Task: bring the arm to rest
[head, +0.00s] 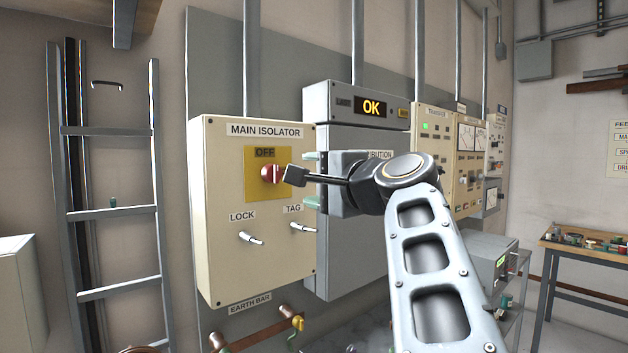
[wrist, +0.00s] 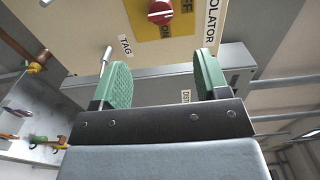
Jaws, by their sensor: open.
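My gripper (head: 309,180) is held up in front of the wall panels, at the right edge of the cream main isolator box (head: 218,180). Its two green fingers are spread apart with nothing between them; they also show in the wrist view (wrist: 163,78). My arm is stretched out from the lower right, bent at a joint just right of the gripper. The box's red knob (head: 270,174) sits on a yellow plate (head: 255,191) below the word OFF. In the wrist view the knob (wrist: 160,14) lies beyond the fingers, apart from them.
Below the knob are the lock peg (head: 251,238) and tag peg (head: 303,227). A grey distribution cabinet (head: 345,250) stands behind my gripper, its display (head: 371,108) reading OK. A ladder (head: 112,210) leans at left. A table (head: 585,255) with small items is at right.

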